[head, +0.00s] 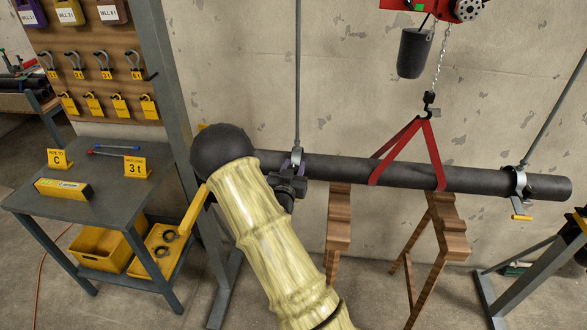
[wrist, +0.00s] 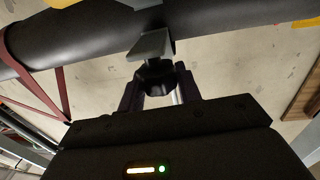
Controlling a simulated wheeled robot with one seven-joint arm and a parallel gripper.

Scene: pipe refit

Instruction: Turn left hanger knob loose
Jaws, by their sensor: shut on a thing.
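The left hanger (head: 298,158) is a grey clamp on a thin rod, around the dark pipe (head: 340,168). My gripper (head: 297,178) is at this hanger, below and in front of the pipe. In the wrist view, the two fingers (wrist: 159,88) of my gripper are shut on the dark knob (wrist: 155,80), one on each side. The knob sits just under the hanger's grey metal plate (wrist: 150,46), against the pipe (wrist: 95,35). In the head view, my gripper hides the knob.
A red sling (head: 405,150) on a chain hook (head: 428,105) is around the pipe. The right hanger (head: 519,182) has a yellow handle below it. Wooden trestles (head: 440,225) stand under the pipe. A grey table (head: 95,190) with yellow signs stands left.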

